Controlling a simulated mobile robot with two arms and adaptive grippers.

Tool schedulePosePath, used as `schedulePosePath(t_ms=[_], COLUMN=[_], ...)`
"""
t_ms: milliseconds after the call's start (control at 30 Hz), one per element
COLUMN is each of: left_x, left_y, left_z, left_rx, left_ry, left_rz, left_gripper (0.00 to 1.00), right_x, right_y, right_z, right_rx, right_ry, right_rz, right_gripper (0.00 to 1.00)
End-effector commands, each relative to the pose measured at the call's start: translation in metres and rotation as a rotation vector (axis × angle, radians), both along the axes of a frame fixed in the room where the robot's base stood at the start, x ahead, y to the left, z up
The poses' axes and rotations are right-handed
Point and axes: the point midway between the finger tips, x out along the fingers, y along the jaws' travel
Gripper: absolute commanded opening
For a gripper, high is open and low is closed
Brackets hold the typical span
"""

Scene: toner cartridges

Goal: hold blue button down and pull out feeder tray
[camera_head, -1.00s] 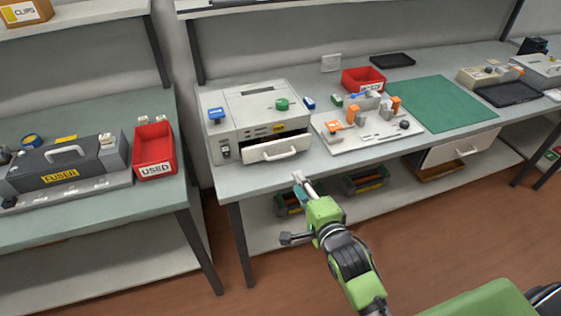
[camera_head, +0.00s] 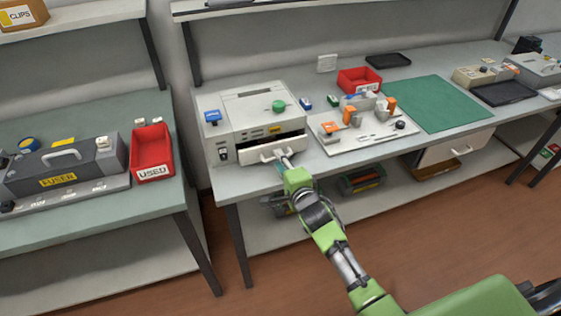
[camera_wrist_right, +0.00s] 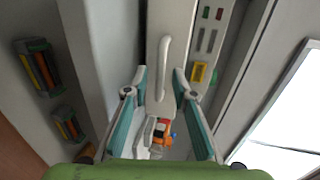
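The grey-white machine (camera_head: 250,112) stands on the middle bench, with a blue button (camera_head: 212,117) on its top left and a green knob (camera_head: 279,106) on its top right. The feeder tray (camera_head: 250,157) is low in its front, with a dark gap above it. Its white handle (camera_head: 275,153) also shows in the right wrist view (camera_wrist_right: 163,68). My right gripper (camera_head: 284,160) is at the handle. In the wrist view its fingers (camera_wrist_right: 160,75) are apart on either side of the handle, with gaps visible, so it is open. My left gripper is not in view; nothing touches the blue button.
Right of the machine is a white board (camera_head: 362,137) with orange and grey parts, then a red bin (camera_head: 359,80) behind and a green mat (camera_head: 431,104). The left bench holds a fuser unit (camera_head: 65,166) and a red USED bin (camera_head: 152,153). Toner cartridges (camera_head: 361,181) lie on the lower shelf.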

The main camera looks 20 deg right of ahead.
Motion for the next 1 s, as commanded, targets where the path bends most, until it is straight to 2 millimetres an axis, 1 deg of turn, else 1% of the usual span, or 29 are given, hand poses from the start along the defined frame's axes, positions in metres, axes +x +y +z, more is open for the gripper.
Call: schedulePosePath(t_ms=[200, 233, 267, 300, 333, 567, 667, 900, 1000], left_x=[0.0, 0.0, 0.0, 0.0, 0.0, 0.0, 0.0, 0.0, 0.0], left_y=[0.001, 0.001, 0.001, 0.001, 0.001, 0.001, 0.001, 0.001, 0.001], left_z=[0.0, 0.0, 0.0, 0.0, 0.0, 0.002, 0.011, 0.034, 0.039], left_rx=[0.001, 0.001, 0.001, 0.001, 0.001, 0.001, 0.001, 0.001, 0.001], left_ry=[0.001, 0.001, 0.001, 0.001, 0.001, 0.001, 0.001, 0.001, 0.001], left_rz=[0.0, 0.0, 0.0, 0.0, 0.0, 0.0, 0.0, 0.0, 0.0], left_gripper=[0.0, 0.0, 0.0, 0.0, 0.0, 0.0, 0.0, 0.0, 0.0], right_x=[0.0, 0.0, 0.0, 0.0, 0.0, -0.003, -0.016, -0.061, -0.073], right_y=[0.0, 0.0, 0.0, 0.0, 0.0, 0.0, 0.001, -0.002, -0.002], right_z=[0.0, 0.0, 0.0, 0.0, 0.0, 0.0, 0.002, 0.001, 0.001], right_rx=[0.0, 0.0, 0.0, 0.0, 0.0, 0.002, 0.005, 0.005, 0.003], right_ry=[0.0, 0.0, 0.0, 0.0, 0.0, 0.001, 0.003, 0.006, 0.004], right_rz=[0.0, 0.0, 0.0, 0.0, 0.0, 0.0, 0.001, -0.001, -0.001], right_gripper=[0.25, 0.2, 0.12, 0.01, 0.0, 0.0, 0.0, 0.0, 0.0])
